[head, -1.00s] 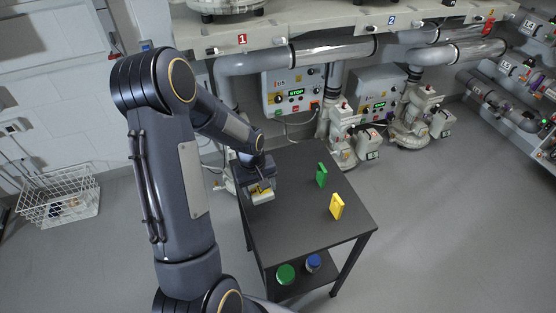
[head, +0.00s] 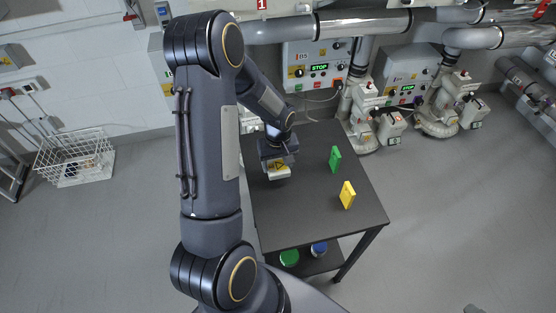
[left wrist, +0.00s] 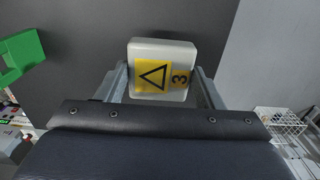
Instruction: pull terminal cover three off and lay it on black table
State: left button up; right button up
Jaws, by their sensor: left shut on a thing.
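Terminal cover three (head: 279,174) is a small pale box with a yellow warning-triangle label. My left gripper (head: 277,163) is shut on it, above the left part of the black table (head: 305,205). In the left wrist view the cover (left wrist: 160,50) sits between the two fingers, with the triangle and the number 3 facing the camera. The dark tabletop lies behind it. I cannot tell whether the cover touches the tabletop. My right gripper is not in view.
Jars with green (head: 289,258) and blue (head: 319,248) lids are on the lower shelf. The front tabletop is clear.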

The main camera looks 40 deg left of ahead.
pick_arm(q)
jog(key=shift+f+b, duration=1.5)
jog(key=shift+f, duration=1.25)
jog(key=o, duration=1.3)
jog(key=shift+o, duration=0.2)
jog(key=shift+r, duration=0.1)
